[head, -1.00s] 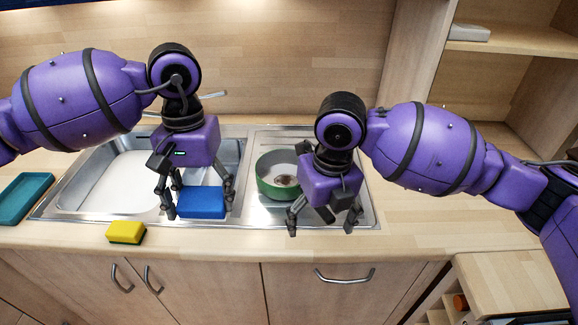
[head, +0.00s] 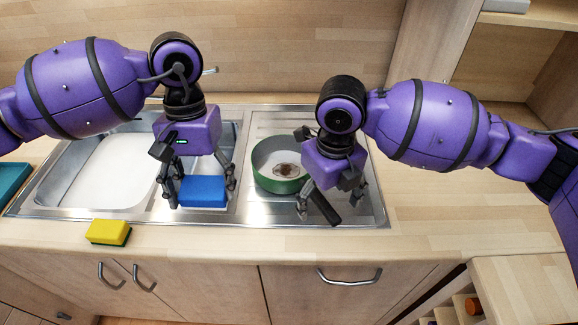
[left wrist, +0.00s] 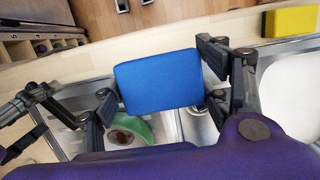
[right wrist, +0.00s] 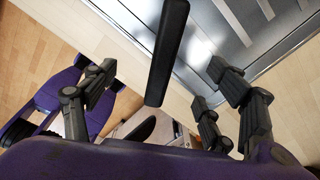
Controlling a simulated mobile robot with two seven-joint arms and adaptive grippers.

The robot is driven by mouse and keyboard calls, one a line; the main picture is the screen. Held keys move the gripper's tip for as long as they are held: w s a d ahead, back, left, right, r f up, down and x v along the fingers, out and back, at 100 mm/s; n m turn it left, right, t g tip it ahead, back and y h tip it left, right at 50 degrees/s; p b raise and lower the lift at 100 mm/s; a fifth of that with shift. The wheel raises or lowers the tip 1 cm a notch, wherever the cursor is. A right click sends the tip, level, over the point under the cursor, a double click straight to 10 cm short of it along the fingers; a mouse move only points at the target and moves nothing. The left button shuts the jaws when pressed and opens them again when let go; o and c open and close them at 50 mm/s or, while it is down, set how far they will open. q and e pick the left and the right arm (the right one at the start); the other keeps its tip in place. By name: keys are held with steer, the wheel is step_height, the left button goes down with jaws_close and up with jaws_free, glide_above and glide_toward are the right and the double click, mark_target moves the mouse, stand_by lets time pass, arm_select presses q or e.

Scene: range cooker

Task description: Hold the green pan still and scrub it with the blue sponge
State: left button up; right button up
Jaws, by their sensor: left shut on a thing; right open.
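The green pan (head: 262,180) sits on the steel drainer right of the sink, with a brown patch on its pale inside. Its black handle (head: 324,207) points toward the counter's front edge. My right gripper (head: 330,205) is open above the handle; in the right wrist view the handle (right wrist: 166,50) lies between the spread fingers, with no visible grip. My left gripper (head: 203,194) is shut on the blue sponge (head: 203,191), left of the pan. The sponge also fills the middle of the left wrist view (left wrist: 158,80), with part of the pan (left wrist: 138,126) below it.
A yellow and green sponge (head: 108,231) lies on the counter's front edge. The sink basin (head: 100,175) is at the left, and a teal tray (head: 10,182) lies at the far left. The counter (head: 440,195) right of the drainer is clear.

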steer(key=shift+f, duration=1.25)
steer(key=shift+c, duration=0.5)
steer(key=c, duration=1.8)
